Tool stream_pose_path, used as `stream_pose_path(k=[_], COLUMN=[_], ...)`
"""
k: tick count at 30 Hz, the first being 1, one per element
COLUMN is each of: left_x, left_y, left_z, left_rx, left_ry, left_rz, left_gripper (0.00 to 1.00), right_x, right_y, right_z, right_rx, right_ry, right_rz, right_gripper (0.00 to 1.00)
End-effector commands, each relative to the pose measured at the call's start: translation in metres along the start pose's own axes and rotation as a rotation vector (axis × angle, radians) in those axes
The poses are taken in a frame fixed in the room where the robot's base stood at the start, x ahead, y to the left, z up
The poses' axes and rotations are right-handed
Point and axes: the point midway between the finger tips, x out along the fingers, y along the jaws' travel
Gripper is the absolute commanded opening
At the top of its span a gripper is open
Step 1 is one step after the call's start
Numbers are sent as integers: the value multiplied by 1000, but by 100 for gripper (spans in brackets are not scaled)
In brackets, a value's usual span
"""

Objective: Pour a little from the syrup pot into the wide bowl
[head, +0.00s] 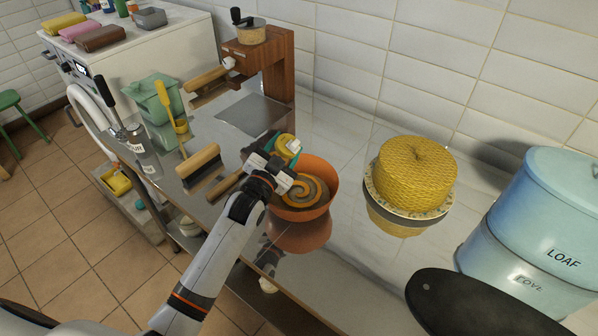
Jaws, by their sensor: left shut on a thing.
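The wide bowl (331,181) is orange-brown and stands on the shiny metal counter, with a yellow-and-brown swirl inside. My left gripper (271,172) is at the bowl's left rim, shut on a small teal pot with yellow in it, which I take for the syrup pot (294,146). The pot shows just beyond the fingers, over or beside the bowl's back left rim, and looks tilted. The fingers and wrist hide part of the pot and the bowl's near left side. No stream of syrup can be made out. My right gripper is not in view.
A yellow honeycomb-patterned cake (416,170) on a plate stands right of the bowl. A blue LOAF tin (540,215) and a dark oval object (475,305) are at the right. A wooden-backed brush (199,168) and a wooden coffee grinder (262,60) are at the left.

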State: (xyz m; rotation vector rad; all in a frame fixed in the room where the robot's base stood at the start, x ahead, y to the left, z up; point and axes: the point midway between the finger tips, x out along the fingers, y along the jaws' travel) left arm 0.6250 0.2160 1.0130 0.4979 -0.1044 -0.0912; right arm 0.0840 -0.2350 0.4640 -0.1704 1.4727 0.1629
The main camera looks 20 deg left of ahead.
Motion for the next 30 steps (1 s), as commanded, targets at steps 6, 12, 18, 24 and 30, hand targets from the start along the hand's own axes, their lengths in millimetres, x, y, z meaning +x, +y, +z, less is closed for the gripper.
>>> stream_pose_path(k=[6, 12, 18, 24, 30], left_x=[4, 6, 7, 9, 11], left_y=[26, 37, 42, 55, 69], left_z=[8, -1, -5, 17, 42], left_rx=[-215, -391, -491, -504, -503], left_ry=[35, 63, 78, 79, 80], left_rz=[0, 0, -1, -1, -1], left_gripper=[25, 25, 25, 25, 25], right_x=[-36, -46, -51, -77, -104], right_y=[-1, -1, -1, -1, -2], right_z=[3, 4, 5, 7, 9], right_rx=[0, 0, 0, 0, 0], right_ry=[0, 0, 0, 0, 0], right_rz=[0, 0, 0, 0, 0], right_gripper=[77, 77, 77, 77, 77])
